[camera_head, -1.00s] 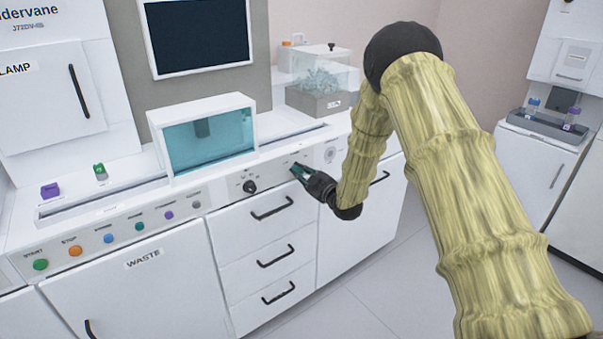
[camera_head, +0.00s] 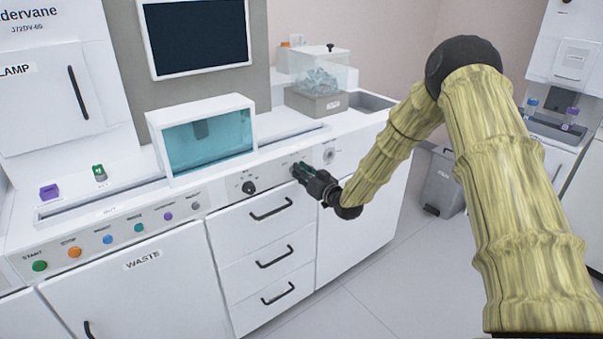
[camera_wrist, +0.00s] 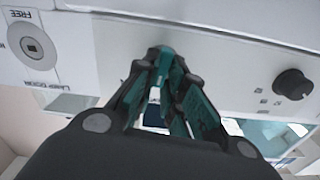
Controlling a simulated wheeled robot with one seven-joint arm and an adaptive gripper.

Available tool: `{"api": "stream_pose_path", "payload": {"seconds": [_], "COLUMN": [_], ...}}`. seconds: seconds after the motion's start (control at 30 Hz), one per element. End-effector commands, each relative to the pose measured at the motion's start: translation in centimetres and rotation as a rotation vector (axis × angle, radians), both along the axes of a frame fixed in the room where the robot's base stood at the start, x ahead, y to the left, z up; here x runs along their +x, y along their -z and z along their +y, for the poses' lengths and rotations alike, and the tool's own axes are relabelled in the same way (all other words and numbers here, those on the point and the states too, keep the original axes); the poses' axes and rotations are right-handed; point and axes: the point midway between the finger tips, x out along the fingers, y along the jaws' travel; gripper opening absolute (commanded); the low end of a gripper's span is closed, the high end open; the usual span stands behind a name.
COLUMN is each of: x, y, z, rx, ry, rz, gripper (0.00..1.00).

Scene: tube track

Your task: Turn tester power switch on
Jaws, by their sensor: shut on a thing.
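My gripper (camera_head: 299,170) is at the white front panel (camera_head: 221,190) of the tester bench, right of the black rotary knob (camera_head: 249,187). In the wrist view its fingers (camera_wrist: 160,52) come together at the panel face, with the tips drawn close. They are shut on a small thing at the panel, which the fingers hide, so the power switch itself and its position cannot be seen. The wrist view shows the knob (camera_wrist: 293,84) to the right and a round lock-like fitting (camera_wrist: 32,47) to the left, both apart from the fingers.
Coloured buttons, with an orange one (camera_head: 75,253), line the panel's left part. Drawers with black handles (camera_head: 271,209) are below the gripper. A teal-windowed box (camera_head: 208,142) stands above on the bench. A grey bin (camera_head: 441,184) is on the floor at right. The floor in front is clear.

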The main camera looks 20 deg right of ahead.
Motion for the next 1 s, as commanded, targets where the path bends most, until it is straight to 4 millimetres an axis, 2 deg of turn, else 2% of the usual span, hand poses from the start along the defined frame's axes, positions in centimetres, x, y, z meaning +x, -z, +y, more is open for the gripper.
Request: {"api": "stream_pose_path", "payload": {"seconds": [0.5, 1.0], "x": [0.15, 0.20], "y": [0.20, 0.24], "z": [-0.59, -0.71], "rx": [0.425, 0.607], "ry": [0.005, 0.005], "rz": [0.152, 0.218], "gripper": [0.00, 0.00]}}
